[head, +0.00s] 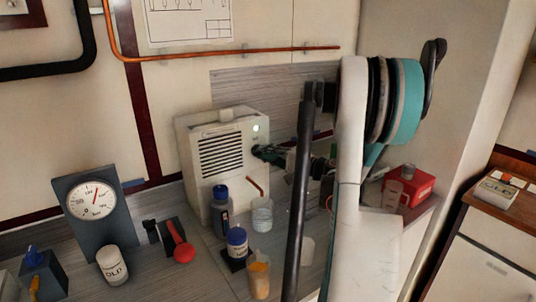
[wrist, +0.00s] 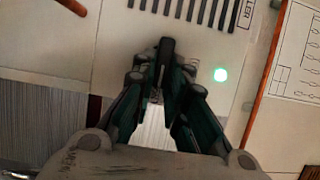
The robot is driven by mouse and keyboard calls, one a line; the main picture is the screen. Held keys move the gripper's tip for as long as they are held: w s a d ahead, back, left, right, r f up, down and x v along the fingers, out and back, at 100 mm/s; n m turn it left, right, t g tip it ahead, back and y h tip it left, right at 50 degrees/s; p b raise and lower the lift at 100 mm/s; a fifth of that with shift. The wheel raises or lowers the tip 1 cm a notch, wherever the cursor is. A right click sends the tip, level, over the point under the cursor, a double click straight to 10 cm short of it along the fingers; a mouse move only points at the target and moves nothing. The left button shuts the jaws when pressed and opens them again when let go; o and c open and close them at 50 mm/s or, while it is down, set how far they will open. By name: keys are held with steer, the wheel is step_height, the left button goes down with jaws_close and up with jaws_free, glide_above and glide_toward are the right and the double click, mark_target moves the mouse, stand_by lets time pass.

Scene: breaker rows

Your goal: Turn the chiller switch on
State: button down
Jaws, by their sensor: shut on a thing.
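The chiller (head: 222,160) is a white box with dark vent slats, standing on the bench against the wall. In the wrist view its front face (wrist: 110,50) shows slats, the end of a printed label reading "LLER" and a lit green lamp (wrist: 220,74). The lamp (head: 256,128) also glows in the head view. My gripper (head: 262,151) is at the right part of the chiller's front, just below the lamp. In the wrist view its fingers (wrist: 165,52) are closed together on the chiller switch, which they mostly hide, so its position cannot be read.
A dial gauge (head: 97,202), a red-handled lever (head: 179,243), bottles (head: 237,241), a glass beaker (head: 262,214) and a cup of orange liquid (head: 259,277) crowd the bench before the chiller. A red box (head: 410,187) stands at right. A copper pipe (head: 230,52) runs above.

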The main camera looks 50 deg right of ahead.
steer(key=shift+w, duration=0.1)
steer(key=c, duration=1.8)
jaws_free()
steer(key=shift+o, duration=1)
steer(key=shift+w+a, duration=0.1)
steer(key=s+d, duration=0.1)
steer(key=s, duration=1.1)
steer(key=shift+d, duration=0.1)
